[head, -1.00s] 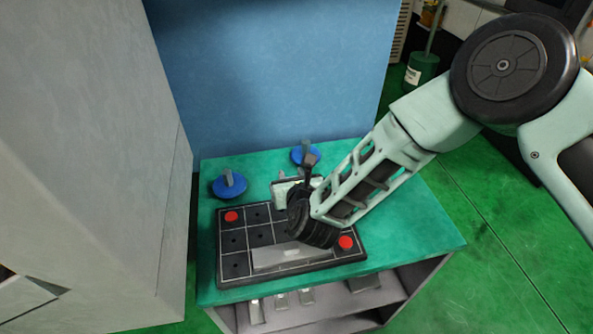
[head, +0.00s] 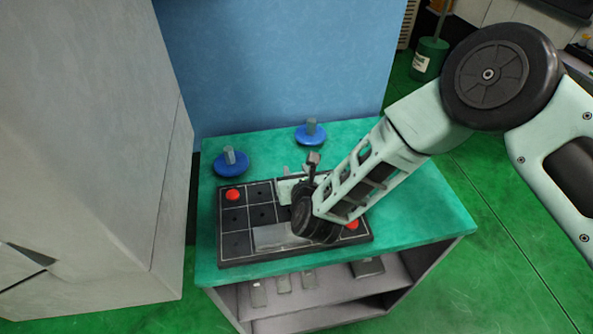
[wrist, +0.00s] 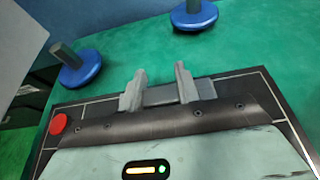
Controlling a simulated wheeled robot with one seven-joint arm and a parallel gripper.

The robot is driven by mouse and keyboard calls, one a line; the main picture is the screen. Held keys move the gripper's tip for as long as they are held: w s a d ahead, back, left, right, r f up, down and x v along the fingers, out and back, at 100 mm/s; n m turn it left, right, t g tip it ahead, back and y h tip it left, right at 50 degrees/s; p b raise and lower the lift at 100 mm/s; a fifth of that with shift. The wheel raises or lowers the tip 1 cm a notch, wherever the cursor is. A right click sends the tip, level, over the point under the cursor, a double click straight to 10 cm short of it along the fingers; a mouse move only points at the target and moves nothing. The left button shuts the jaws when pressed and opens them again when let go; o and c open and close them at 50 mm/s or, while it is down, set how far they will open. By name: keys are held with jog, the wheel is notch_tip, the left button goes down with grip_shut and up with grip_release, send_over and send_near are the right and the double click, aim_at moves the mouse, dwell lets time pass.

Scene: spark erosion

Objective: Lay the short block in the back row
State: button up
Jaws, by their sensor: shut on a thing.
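The black tray (head: 235,244) has a grid of white lines and sits on the green table top. A pale grey block (head: 280,237) lies in its front row, partly hidden by my wrist. My gripper (wrist: 160,82) is shut on the short block (wrist: 165,96), a grey piece seen between its two fingers in the wrist view. The gripper is low at the tray's back row, right of the red disc (head: 233,194) in the back left cell. In the head view my arm hides the held block and the right back cells. I cannot tell whether the block touches the tray.
Two blue round bases with grey posts stand behind the tray, one at left (head: 231,164) and one at right (head: 310,133). A second red disc (head: 352,225) marks the front right. Several grey blocks (head: 283,284) lie on the shelf below. A grey cabinet (head: 90,150) stands at left.

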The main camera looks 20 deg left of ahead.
jog(key=shift+f, duration=0.15)
jog(key=o, duration=1.2)
jog(key=shift+o, duration=0.2)
notch_tip(320, 180, up, 11)
jog(key=p, duration=0.4)
